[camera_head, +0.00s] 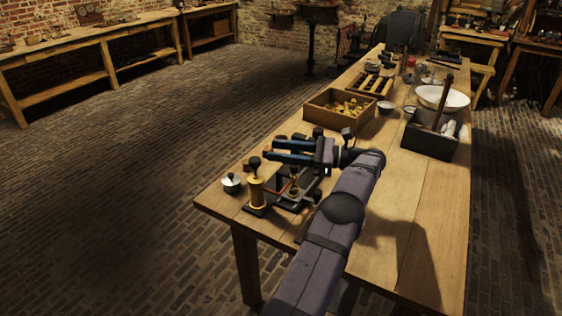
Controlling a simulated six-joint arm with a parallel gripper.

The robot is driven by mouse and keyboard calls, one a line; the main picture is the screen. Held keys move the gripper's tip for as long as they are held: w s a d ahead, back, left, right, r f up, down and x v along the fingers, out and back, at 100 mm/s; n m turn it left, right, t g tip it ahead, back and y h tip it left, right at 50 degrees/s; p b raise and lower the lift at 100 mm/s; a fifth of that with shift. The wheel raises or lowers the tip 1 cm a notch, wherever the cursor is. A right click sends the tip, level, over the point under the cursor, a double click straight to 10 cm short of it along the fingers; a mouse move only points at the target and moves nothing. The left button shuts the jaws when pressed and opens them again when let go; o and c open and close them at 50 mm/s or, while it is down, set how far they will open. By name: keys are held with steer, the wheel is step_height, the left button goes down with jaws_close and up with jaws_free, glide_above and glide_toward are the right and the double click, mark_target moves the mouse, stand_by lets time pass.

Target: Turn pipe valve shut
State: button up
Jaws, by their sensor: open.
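My gripper (274,150) is above the near left part of the wooden table, its two blue fingers pointing left with a gap between them. It looks empty. Below it stands a small apparatus on a dark base (258,210). It has an upright brass cylinder (256,193) with a black knob on top, and a smaller brass fitting (293,189) beside a reddish rod. I cannot tell for certain which part is the pipe valve or how its handle is set. My gripper and wrist hide part of the area behind the apparatus.
A small lidded pot (231,183) stands left of the brass cylinder, near the edge of the table (405,215). Behind my gripper are a wooden tray (318,116) of brass pieces and a dark box (429,146). A white bowl (443,97) is farther back. The table's near right is clear.

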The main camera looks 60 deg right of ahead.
mark_target(298, 169)
steer(key=shift+r, duration=2.7)
steer(key=s+f+m+h, duration=0.1)
steer(key=f, duration=0.1)
steer(key=s+d+f+m+h+p, duration=0.1)
steer(key=f, duration=0.1)
steer(key=s+d+f+m+t+h, duration=0.1)
steer(key=f+h, duration=0.1)
steer(key=shift+s+m+p, duration=0.1)
steer(key=shift+m+p, duration=0.2)
steer(key=shift+p, duration=0.05)
steer(key=s+f+h, duration=0.2)
steer(key=f, duration=0.1)
steer(key=s+a+f+m+h, duration=0.1)
steer(key=s, duration=0.1)
steer(key=shift+f, duration=0.35)
steer(key=shift+w+d+p, duration=0.15)
steer(key=shift+w+p, duration=0.3)
steer(key=shift+w, duration=1.45)
steer(key=shift+w+d+p, duration=0.1)
steer(key=shift+w+p, duration=0.3)
steer(key=shift+w, duration=1.45)
jaws_close()
